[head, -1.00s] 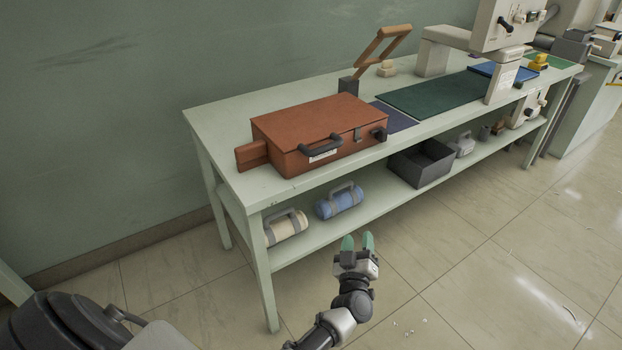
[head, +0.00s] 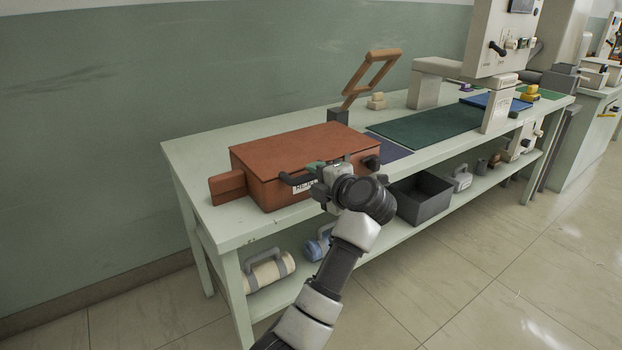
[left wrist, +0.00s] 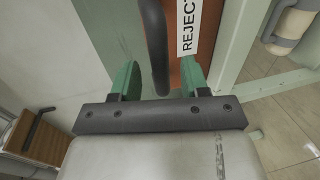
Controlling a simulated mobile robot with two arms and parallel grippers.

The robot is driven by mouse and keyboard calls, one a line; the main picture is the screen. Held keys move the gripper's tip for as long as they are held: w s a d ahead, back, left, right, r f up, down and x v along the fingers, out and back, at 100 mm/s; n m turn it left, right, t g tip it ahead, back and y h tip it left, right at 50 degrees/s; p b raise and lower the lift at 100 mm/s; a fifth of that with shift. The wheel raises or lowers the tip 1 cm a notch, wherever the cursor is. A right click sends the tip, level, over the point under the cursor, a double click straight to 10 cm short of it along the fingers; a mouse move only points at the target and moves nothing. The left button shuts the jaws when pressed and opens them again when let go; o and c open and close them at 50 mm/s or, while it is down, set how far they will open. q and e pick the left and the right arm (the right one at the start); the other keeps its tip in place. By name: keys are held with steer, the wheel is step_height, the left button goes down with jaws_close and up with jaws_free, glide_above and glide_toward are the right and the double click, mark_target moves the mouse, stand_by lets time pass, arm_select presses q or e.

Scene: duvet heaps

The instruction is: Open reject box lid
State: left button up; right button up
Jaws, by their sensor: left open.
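The reject box (head: 265,180) is a reddish-brown case on the pale green bench, with its lid (head: 305,148) down. A dark handle (head: 299,181) and a white label sit on its front; the label (left wrist: 188,22) reads "REJECT" in the left wrist view. My left gripper (head: 318,169) is at the box's front by the handle and hides part of it. In the left wrist view the green fingers of my left gripper (left wrist: 158,80) are apart, with the dark handle bar (left wrist: 155,45) between them. Contact cannot be told. My right gripper is not in view.
A brown block (head: 228,187) sticks out at the box's left end. A wooden-armed lever (head: 365,85) stands behind the box. A dark green mat (head: 425,125) lies to the right.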

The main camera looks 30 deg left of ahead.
arm_select(q)
steer(key=shift+x, duration=1.35)
jaws_close()
